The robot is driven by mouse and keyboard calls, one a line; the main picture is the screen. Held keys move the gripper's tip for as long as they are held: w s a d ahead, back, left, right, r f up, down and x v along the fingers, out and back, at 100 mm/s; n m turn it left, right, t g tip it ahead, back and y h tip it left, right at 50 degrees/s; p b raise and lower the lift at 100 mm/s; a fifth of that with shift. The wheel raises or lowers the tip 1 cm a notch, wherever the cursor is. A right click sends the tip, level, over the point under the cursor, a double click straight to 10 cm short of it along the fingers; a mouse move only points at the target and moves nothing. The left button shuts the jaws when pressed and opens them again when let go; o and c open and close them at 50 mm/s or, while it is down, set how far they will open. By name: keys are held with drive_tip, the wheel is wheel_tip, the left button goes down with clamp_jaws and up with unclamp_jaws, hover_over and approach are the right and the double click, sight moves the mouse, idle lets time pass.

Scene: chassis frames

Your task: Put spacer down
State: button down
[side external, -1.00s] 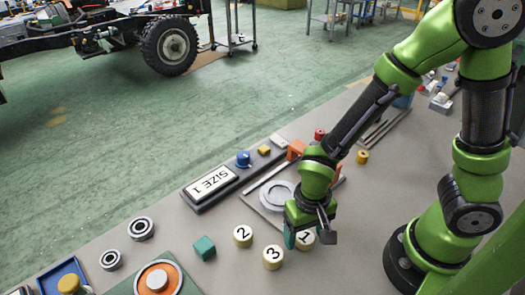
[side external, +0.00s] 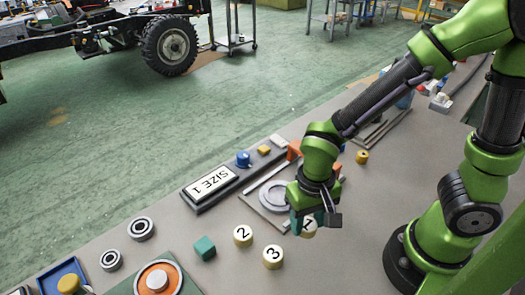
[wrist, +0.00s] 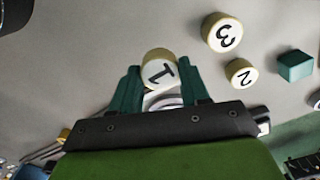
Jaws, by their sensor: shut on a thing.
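A cream spacer marked 1 (side external: 309,226) with a brass-coloured side is between the teal fingers of my gripper (side external: 307,220). In the wrist view the spacer marked 1 (wrist: 162,72) sits between both fingertips (wrist: 160,84), its numbered face showing. My gripper is shut on it. I cannot tell exactly how high it is above the table. Spacers marked 2 (side external: 243,236) and 3 (side external: 272,257) stand free on the table to the left of my gripper, numbers up. They also show at the upper right of the wrist view.
A grey plate with a round ring (side external: 268,208) is just behind my gripper. A teal block (side external: 204,248) and two ringed discs (side external: 141,228) are left. Table right of spacer 3 is clear.

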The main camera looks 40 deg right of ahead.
wheel_tip(320, 180, up, 4)
drive_tip(key=shift+d+r, duration=0.1)
drive_tip(key=shift+r, duration=0.1)
drive_tip(key=r, duration=0.1)
hover_over(280, 195)
wheel_tip(280, 195, down, 8)
drive_tip(key=shift+r, duration=0.25)
drive_tip(key=shift+f, duration=0.1)
drive_tip(key=c, duration=0.5)
unclamp_jaws()
drive_tip(key=shift+c, duration=0.2)
